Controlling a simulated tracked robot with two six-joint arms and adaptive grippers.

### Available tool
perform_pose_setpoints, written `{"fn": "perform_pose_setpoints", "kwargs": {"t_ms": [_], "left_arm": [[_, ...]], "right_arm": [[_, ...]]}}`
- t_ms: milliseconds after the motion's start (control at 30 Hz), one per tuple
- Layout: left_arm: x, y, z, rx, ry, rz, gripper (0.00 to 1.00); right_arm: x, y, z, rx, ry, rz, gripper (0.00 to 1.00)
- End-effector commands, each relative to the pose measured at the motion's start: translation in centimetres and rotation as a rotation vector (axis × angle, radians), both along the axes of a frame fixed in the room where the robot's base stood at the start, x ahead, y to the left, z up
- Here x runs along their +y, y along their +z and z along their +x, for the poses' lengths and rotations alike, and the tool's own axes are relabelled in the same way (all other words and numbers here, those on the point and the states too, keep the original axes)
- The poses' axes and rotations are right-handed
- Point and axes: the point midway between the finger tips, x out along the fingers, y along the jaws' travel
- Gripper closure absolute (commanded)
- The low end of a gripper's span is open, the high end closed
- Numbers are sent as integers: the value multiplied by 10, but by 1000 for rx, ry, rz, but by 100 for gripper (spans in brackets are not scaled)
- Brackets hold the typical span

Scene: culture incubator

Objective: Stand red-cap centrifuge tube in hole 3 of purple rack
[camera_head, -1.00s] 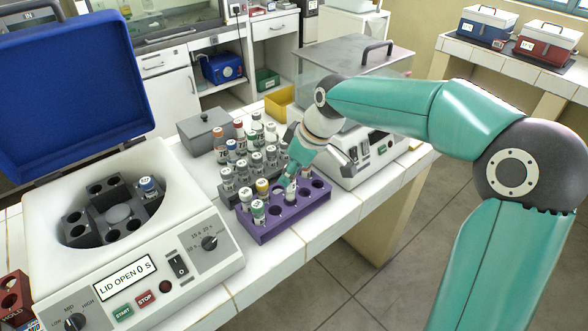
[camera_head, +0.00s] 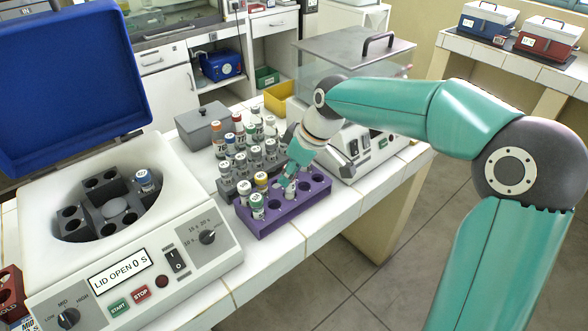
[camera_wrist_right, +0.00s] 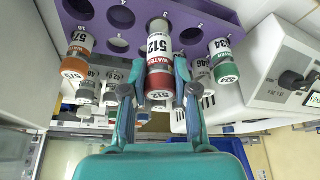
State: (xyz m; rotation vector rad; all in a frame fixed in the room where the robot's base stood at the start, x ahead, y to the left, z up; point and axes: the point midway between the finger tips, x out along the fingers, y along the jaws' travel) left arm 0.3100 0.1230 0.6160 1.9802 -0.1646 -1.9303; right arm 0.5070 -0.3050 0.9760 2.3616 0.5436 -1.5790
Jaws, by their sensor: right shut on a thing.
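The purple rack (camera_head: 283,219) stands on the white bench and fills the top of the wrist view (camera_wrist_right: 205,20). My right gripper (camera_head: 291,182) is over the rack's middle. In the wrist view its fingers (camera_wrist_right: 152,88) are shut on the red-cap centrifuge tube (camera_wrist_right: 158,55), which is labelled 512. The tube's cap is toward the camera and its other end points at the rack. I cannot tell whether its tip is inside a hole. In the head view the fingers mostly hide it. My left gripper is not in view.
Orange-cap (camera_wrist_right: 75,55) and green-cap (camera_wrist_right: 222,60) tubes stand in the rack on either side of the held tube. A grey rack (camera_head: 243,186) with several tubes stands behind. The open centrifuge (camera_head: 205,265) is left; a lidded bath (camera_head: 345,95) is behind right.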

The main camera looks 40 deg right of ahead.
Motion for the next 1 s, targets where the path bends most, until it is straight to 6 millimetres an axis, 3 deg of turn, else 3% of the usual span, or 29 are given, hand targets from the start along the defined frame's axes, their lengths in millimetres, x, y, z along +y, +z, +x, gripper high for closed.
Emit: {"fn": "perform_pose_setpoints", "kwargs": {"t_ms": [500,867,900,1000], "left_arm": [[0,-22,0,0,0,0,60],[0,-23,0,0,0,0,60],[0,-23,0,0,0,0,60],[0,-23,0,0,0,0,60]], "right_arm": [[0,-25,0,0,0,0,100],[0,-27,1,-1,1,0,100],[0,-27,1,-1,1,0,68],[1,-27,1,-1,1,0,52]]}}
